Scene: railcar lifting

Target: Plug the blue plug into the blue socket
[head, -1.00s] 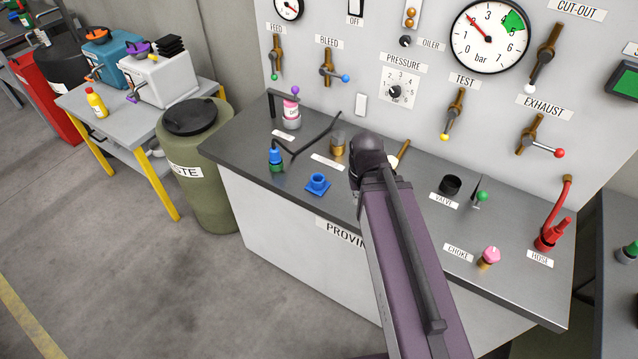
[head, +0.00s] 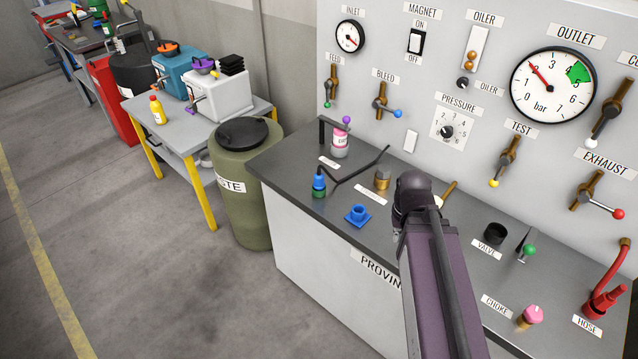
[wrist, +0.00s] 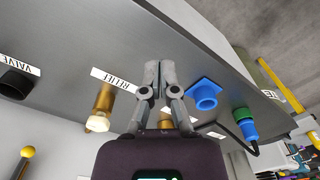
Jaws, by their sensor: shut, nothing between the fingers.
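The blue plug (head: 319,183) stands upright at the left of the dark bench top, with a green lower part and a black cable. It also shows in the wrist view (wrist: 245,118). The blue socket (head: 358,214), a square flange with a round collar, sits on the bench in front and to the right of the plug. In the wrist view the socket (wrist: 206,95) is just right of my gripper (wrist: 159,68). My gripper is shut and empty, apart from both. In the head view my arm hides the gripper's fingers.
A brass fitting (head: 383,178) and a pink bottle (head: 340,143) stand behind the plug and socket. A black valve cup (head: 496,233), a pink choke knob (head: 532,314) and a red hose (head: 606,302) are to the right. A green waste barrel (head: 247,200) stands left of the bench.

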